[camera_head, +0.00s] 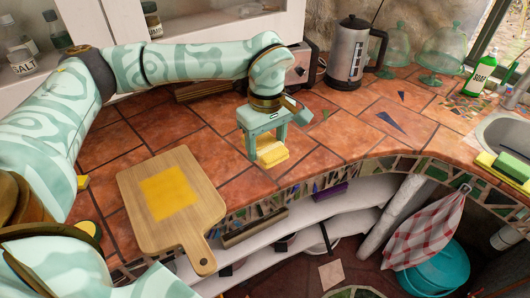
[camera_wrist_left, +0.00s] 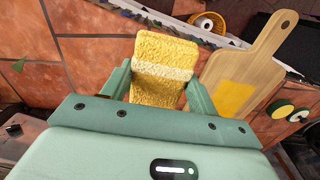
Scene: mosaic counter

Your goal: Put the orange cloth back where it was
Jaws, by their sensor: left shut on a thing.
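My left gripper (camera_head: 267,149) is shut on an orange-yellow, rough-textured cloth (camera_head: 274,154) with a paler band, near the front edge of the tiled counter. The cloth also shows between the fingers in the left wrist view (camera_wrist_left: 166,62), sticking out past their tips. I cannot tell whether it touches the tiles. A wooden cutting board (camera_head: 137,200) lies to the left of the gripper, with a flat yellow-orange square (camera_head: 168,192) on it. The board shows at the right of the wrist view (camera_wrist_left: 262,50). My right gripper is not in view.
A kettle (camera_head: 347,55) and a toaster (camera_head: 299,66) stand behind the gripper. Green glass domes (camera_head: 443,50), a soap bottle (camera_head: 483,74) and sponges (camera_head: 503,166) by the sink are at the right. Tiles right of the gripper are clear. Shelves (camera_head: 300,222) lie below the counter edge.

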